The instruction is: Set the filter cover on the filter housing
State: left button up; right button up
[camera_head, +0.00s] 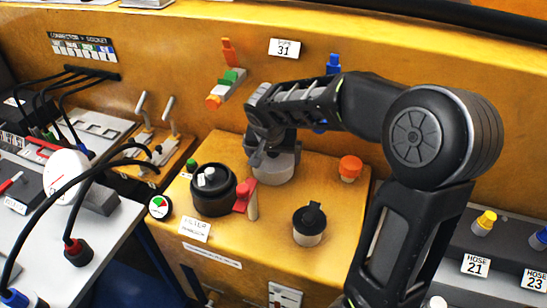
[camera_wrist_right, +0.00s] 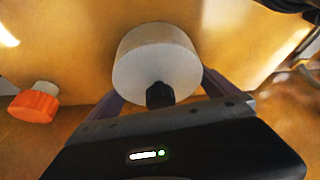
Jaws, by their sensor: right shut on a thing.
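The filter cover, a light grey drum (camera_head: 273,168), is under my right gripper (camera_head: 268,150) in the head view. In the right wrist view the grey drum (camera_wrist_right: 150,62) with a dark knob (camera_wrist_right: 160,95) lies between the fingers of my right gripper (camera_wrist_right: 160,92), which is shut on it. I cannot tell whether the drum touches the yellow surface. The filter housing appears to be the round black pot (camera_head: 212,190) to its left, with small white pieces inside, behind a label plate (camera_head: 195,229). My left gripper is not in view.
A red-handled valve (camera_head: 244,197) stands between pot and drum. A black-capped piece (camera_head: 308,222) stands in front, and an orange knob (camera_head: 350,168) to the right; it also shows in the right wrist view (camera_wrist_right: 34,106). A gauge (camera_head: 160,207) and black cables are at left.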

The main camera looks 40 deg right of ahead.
jog(key=shift+r, duration=0.1)
notch_tip(320, 180, up, 10)
jog(key=shift+f+b, duration=0.1)
jog(key=shift+b, duration=0.3)
dwell(0.6)
